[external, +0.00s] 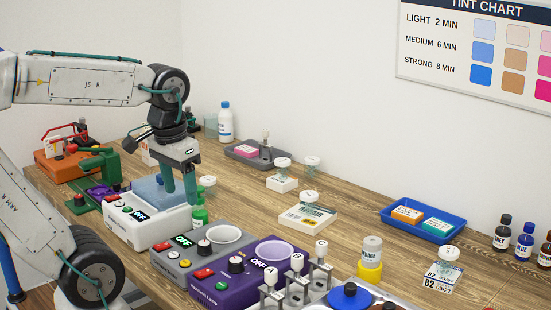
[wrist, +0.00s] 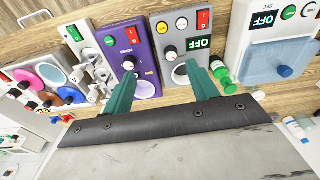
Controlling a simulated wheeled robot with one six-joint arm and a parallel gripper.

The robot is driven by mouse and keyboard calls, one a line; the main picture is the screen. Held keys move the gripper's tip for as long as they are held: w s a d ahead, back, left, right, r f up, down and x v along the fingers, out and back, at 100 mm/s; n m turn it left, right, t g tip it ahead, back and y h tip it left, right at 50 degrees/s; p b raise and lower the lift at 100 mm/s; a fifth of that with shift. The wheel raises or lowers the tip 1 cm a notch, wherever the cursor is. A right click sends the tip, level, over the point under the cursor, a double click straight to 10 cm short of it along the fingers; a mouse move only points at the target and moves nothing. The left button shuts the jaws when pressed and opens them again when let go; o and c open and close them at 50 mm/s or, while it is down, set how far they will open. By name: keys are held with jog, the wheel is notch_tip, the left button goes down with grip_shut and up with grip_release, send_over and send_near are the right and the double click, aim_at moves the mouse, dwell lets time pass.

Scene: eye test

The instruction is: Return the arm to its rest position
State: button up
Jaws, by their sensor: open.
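My white arm reaches in from the left in the external view, with its forearm roughly level and the wrist bent downward. My gripper (external: 180,182) points down with its green fingers in front of or over the white device with a blue lid (external: 146,228); the exact height is hard to tell. In the wrist view my gripper (wrist: 161,72) has its two green fingers well apart with nothing held between them. Beyond the fingertips there are the purple device (wrist: 139,50) and the grey device (wrist: 178,50).
A green-capped bottle (external: 200,216) stands close beside the fingers. An orange device (external: 55,168) and a green press (external: 105,165) are at the left. Bare wood lies between.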

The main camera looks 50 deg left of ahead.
jog(key=s+f, duration=0.1)
jog(key=s+a, duration=0.1)
jog(key=s, duration=0.1)
jog(key=s+f, duration=0.1)
jog(key=shift+s+a+f, duration=0.15)
jog(key=shift+s+f, duration=0.1)
jog(key=shift+f, duration=0.05)
dwell(0.9)
